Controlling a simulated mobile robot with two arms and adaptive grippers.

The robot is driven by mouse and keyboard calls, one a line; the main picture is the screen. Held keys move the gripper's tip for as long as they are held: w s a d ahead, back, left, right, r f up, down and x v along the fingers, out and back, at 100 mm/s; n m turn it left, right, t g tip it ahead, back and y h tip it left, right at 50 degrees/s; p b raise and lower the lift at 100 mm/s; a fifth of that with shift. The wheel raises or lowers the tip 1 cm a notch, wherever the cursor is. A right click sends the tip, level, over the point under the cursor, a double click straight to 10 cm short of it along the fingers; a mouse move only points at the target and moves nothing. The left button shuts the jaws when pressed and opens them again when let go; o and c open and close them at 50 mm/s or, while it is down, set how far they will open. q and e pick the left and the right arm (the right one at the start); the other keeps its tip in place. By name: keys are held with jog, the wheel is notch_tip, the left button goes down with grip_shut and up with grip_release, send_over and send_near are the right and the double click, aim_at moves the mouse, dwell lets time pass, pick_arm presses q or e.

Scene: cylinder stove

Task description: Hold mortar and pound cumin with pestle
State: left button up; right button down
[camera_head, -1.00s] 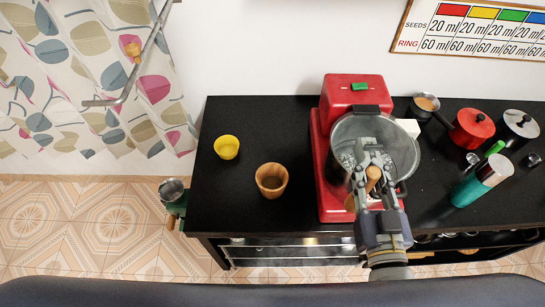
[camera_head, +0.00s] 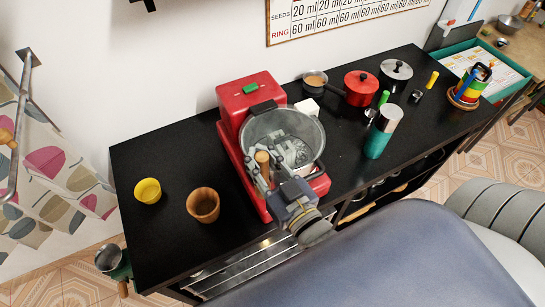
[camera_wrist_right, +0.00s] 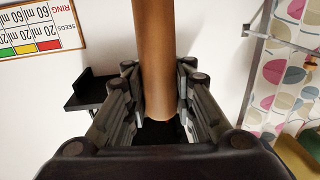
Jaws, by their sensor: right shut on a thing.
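The wooden pestle (camera_head: 262,157) is in my right gripper (camera_head: 272,168), which is shut on it. In the right wrist view the pestle (camera_wrist_right: 155,60) is a brown rod held upright between the two fingers. In the head view the gripper appears in front of the red appliance's metal bowl; its exact height is unclear. The wooden mortar (camera_head: 203,206) stands on the black counter, left of the gripper and apart from it. A yellow cup (camera_head: 148,191) is left of the mortar; I cannot make out cumin. My left gripper is not in view.
The red appliance (camera_head: 250,88) with a metal bowl (camera_head: 311,139) stands right of the mortar. The black counter (camera_head: 160,245) is clear around the mortar.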

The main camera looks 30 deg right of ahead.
jog(key=w+a+f+n+g+y, duration=0.1)
jog(key=w+a+f+n+y, duration=0.1)
jog(key=w+a, duration=0.4)
jog(key=w+a+f+n+g+y, duration=0.1)
jog(key=w+a+f+n+y, duration=0.1)
jog(key=w+a+f+y, duration=0.3)
jog(key=w+a, duration=0.1)
jog(key=a, duration=0.3)
jog(key=shift+a+n, duration=0.3)
